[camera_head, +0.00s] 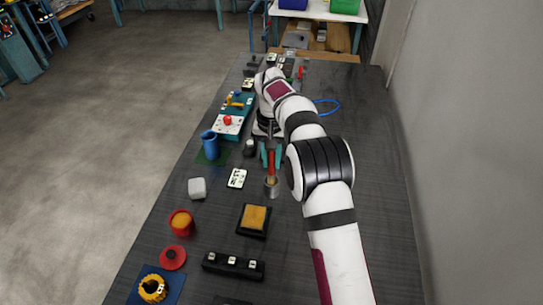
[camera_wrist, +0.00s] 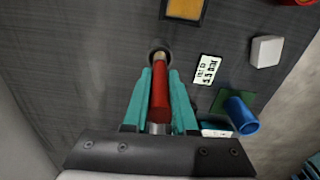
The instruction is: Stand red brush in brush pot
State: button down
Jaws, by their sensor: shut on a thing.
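The red brush (camera_head: 271,163) is upright between the teal fingers of my gripper (camera_head: 271,154). In the wrist view, my gripper (camera_wrist: 160,85) is shut on the red brush (camera_wrist: 159,95), with a finger on each side of the handle. The grey metal brush pot (camera_head: 271,188) stands on the table directly below the brush. In the wrist view, the brush's pale lower end lies over the mouth of the brush pot (camera_wrist: 158,48). I cannot tell how far this end is inside the pot.
A black tray with a yellow pad (camera_head: 254,217) lies in front of the pot. A white label card (camera_head: 236,178), a pale block (camera_head: 197,188) and a blue cup (camera_head: 209,143) lie to the left. The table right of the pot is mostly clear.

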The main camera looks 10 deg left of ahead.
aim_at(271, 174)
jog(key=shift+f, duration=2)
jog(key=c, duration=0.6)
grip_release()
jog(key=shift+c, duration=0.2)
jog(key=shift+r, duration=0.1)
notch_tip(271, 174, up, 16)
jog(key=shift+f, duration=0.2)
